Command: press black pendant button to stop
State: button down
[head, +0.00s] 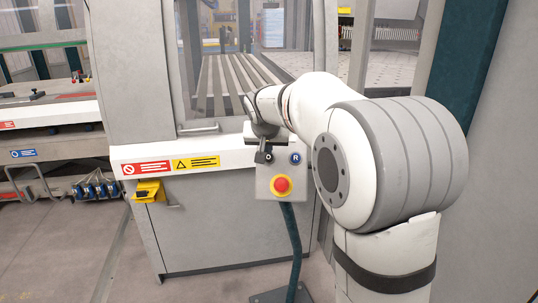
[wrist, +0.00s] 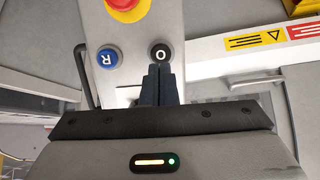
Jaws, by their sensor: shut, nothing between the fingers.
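The pendant (head: 303,185) is a light grey box on a dark post in the head view. Its black button (wrist: 161,53), marked O, shows in the wrist view just beyond my fingertips. In the wrist view my gripper's tips (wrist: 160,68) are close together at the button's near edge. I cannot tell whether they touch it. The blue R button (head: 295,158) sits beside it, also seen in the wrist view (wrist: 108,57).
A red emergency stop (head: 282,184) on a yellow ring sits on the same pendant, below the other buttons in the head view. The machine's white ledge (head: 220,158) with warning labels runs behind. A yellow pedal-like part (head: 148,191) hangs at left.

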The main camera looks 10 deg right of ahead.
jog(key=v, duration=0.7)
jog(key=shift+r, duration=0.2)
jog(key=shift+s, duration=0.1)
jog(key=s+d+f+n+g+y+p, duration=0.1)
jog(key=s+f, duration=0.5)
jog(key=s, duration=0.9)
jog(key=s+d+f+n+g+p, duration=0.1)
jog(key=s+f+g+p, duration=0.2)
jog(key=s, duration=1.3)
notch_tip(320, 180, down, 3)
jog(key=shift+r+n+g+y+p, duration=0.15)
jog(key=shift+n+g+y+p, duration=0.25)
jog(key=shift+p, duration=0.35)
jog(key=shift+w+a, duration=0.1)
